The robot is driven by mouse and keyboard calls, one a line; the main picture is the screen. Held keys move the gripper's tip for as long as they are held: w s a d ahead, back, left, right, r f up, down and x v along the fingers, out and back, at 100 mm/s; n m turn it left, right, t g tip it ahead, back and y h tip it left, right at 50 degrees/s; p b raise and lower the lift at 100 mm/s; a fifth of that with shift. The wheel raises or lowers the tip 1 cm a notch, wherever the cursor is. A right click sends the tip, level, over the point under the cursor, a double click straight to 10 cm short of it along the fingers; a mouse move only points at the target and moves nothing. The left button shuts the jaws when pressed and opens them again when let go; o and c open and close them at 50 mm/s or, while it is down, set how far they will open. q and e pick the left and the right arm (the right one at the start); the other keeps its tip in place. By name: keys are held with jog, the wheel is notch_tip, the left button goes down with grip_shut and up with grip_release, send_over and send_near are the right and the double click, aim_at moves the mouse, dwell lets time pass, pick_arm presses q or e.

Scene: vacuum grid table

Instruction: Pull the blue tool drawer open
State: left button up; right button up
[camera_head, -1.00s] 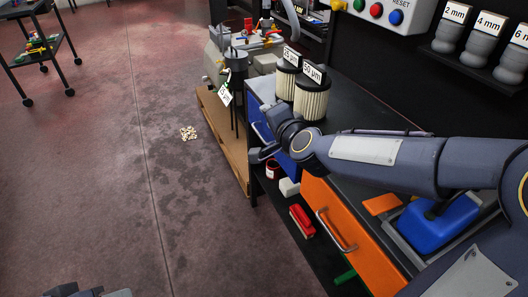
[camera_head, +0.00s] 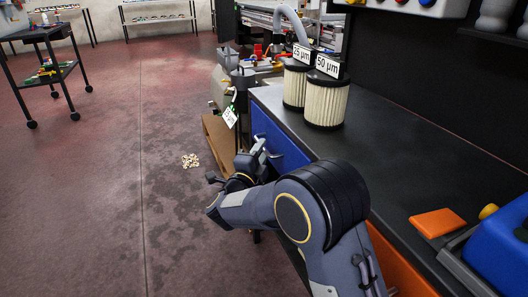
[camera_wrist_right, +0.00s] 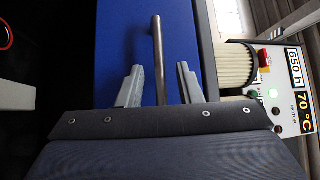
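The blue tool drawer (camera_head: 277,137) is in the bench front, below the filters; its front looks flush with the bench. In the right wrist view the blue front (camera_wrist_right: 118,45) fills the middle, with its metal bar handle (camera_wrist_right: 159,50) running up the picture. My right gripper (camera_wrist_right: 160,78) is open, its two fingers on either side of the handle, with visible gaps on both sides. My left gripper is not in view.
Two pleated filters (camera_head: 325,100) stand on the dark bench top (camera_head: 415,150). An orange drawer (camera_head: 400,268) is partly hidden by my right arm. An orange plate (camera_head: 437,222) and a blue bin (camera_head: 503,250) lie at the right. The floor left of the bench is mostly clear.

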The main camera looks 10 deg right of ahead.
jog(key=shift+x, duration=1.1)
jog(key=shift+c, duration=0.2)
grip_shut()
